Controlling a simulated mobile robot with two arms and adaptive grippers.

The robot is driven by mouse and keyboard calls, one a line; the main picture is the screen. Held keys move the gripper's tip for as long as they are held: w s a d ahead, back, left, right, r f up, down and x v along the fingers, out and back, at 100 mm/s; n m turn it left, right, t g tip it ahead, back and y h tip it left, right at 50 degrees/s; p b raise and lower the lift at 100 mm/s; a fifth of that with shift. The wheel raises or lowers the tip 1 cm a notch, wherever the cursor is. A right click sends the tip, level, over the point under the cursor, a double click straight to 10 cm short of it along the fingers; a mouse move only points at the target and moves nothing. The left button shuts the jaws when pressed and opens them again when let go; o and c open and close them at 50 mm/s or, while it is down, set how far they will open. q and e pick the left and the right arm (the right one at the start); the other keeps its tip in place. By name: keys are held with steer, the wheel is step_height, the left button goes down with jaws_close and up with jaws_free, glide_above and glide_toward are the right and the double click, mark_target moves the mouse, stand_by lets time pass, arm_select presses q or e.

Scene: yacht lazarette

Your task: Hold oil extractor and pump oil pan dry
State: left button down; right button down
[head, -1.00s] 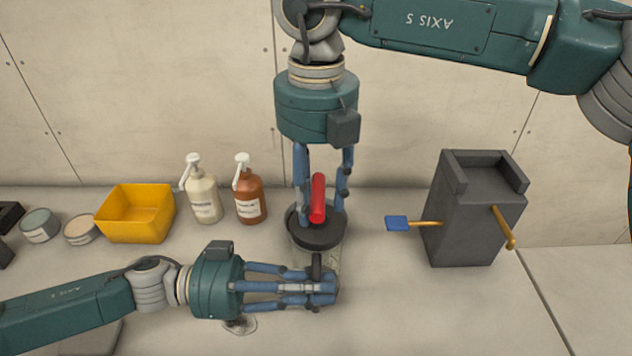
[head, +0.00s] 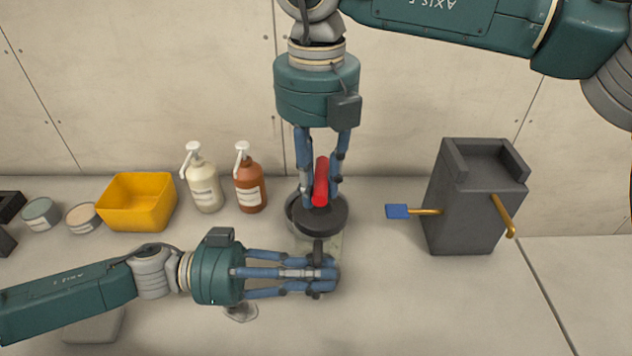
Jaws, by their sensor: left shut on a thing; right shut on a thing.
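The oil extractor has a dark round top (head: 321,216), a red upright handle (head: 321,182) and a dark grip (head: 318,251) at its front; its pale clear body is mostly hidden. My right gripper (head: 320,198) comes down from above and is shut on the red handle. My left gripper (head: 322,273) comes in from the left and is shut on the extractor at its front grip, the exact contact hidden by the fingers. A round grey rim (head: 296,216) shows behind and left of the dark top; I cannot tell whether it is the oil pan.
A yellow bin (head: 137,215), two tins, a white pump bottle (head: 203,183) and a brown pump bottle (head: 249,186) stand at left. A dark grey box (head: 465,205) with a blue paddle (head: 397,211) stands at right. The surface between extractor and box is clear.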

steer(key=shift+w+d+r, duration=0.1)
steer(key=shift+r, duration=1.45)
steer(key=shift+w+d+r, duration=0.1)
steer(key=shift+r, duration=1.4)
steer(key=shift+f, duration=0.1)
steer(key=shift+s+f, duration=0.1)
steer(key=shift+f, duration=3)
steer(key=shift+r, duration=0.15)
steer(key=shift+r, duration=3.1)
steer(key=shift+f, duration=0.2)
